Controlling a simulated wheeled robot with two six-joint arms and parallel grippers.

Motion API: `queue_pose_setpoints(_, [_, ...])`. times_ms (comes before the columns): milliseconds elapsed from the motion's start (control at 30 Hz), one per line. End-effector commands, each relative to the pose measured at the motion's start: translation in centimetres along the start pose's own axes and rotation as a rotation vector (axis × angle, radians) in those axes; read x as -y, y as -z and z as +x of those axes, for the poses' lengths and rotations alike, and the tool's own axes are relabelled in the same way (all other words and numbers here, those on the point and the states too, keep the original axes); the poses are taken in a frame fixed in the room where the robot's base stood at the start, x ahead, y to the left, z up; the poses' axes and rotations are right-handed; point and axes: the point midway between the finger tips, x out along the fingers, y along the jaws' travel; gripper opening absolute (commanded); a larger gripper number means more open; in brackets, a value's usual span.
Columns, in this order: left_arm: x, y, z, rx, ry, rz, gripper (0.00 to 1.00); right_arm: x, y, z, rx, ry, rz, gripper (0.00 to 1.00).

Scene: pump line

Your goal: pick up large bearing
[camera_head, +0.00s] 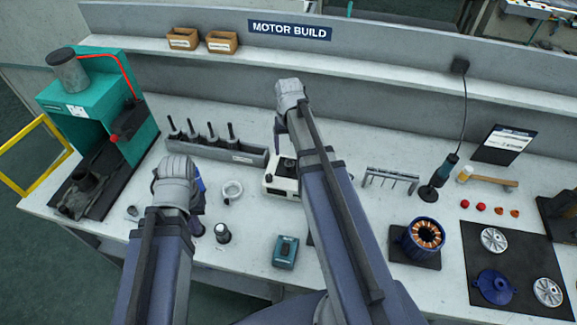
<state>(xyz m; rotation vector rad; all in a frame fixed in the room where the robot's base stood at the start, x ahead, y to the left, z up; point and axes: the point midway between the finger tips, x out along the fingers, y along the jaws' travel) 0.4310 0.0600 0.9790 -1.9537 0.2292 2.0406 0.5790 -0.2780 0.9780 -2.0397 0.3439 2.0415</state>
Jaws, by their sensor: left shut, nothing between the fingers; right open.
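A pale metal ring (232,190), which looks like the large bearing, lies flat on the bench in the middle left. A smaller dark cylinder with a light rim (222,232) stands in front of it. My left gripper (197,222) is just left of the ring, shut and empty, partly hidden by my wrist. My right gripper (279,146) is open over the back of a white device with a dark top (283,178), to the right of and behind the ring. My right forearm hides part of the device, and the fingertips show poorly.
A teal press (95,105) stands at the far left. A grey rack of dark tools (236,151) is behind the ring. A teal box (286,252) lies in front. A copper-wound stator (425,236) and a dark mat (500,250) with parts are to the right.

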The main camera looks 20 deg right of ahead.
Motion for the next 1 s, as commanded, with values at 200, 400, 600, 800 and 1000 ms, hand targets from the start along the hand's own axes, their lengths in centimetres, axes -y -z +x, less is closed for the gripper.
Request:
queue_pose_setpoints(200, [0.0, 0.0, 0.4, 0.0, 0.0, 0.0, 0.0, 0.0, 0.0, 0.4, 0.0, 0.0, -0.001, 0.77])
queue_pose_setpoints(400, [-0.2, 0.1, 2.1, 0.0, 0.0, -0.001, 0.0, -0.1, 0.2, 2.1, 0.0, 0.0, -0.001, 0.77])
queue_pose_setpoints(600, [-0.4, 0.3, 4.7, 0.0, 0.0, -0.001, 0.0, -0.2, 0.4, 4.7, 0.0, 0.0, -0.001, 0.77])
queue_pose_setpoints(800, [-0.5, 0.3, 5.5, 0.0, 0.0, 0.0, 0.0, -0.2, 0.4, 5.5, 0.0, 0.0, -0.001, 0.77])
queue_pose_setpoints(1000, [-0.5, 0.3, 5.3, 0.0, 0.0, 0.0, 0.0, -0.2, 0.4, 5.4, 0.0, 0.0, -0.001, 0.74])
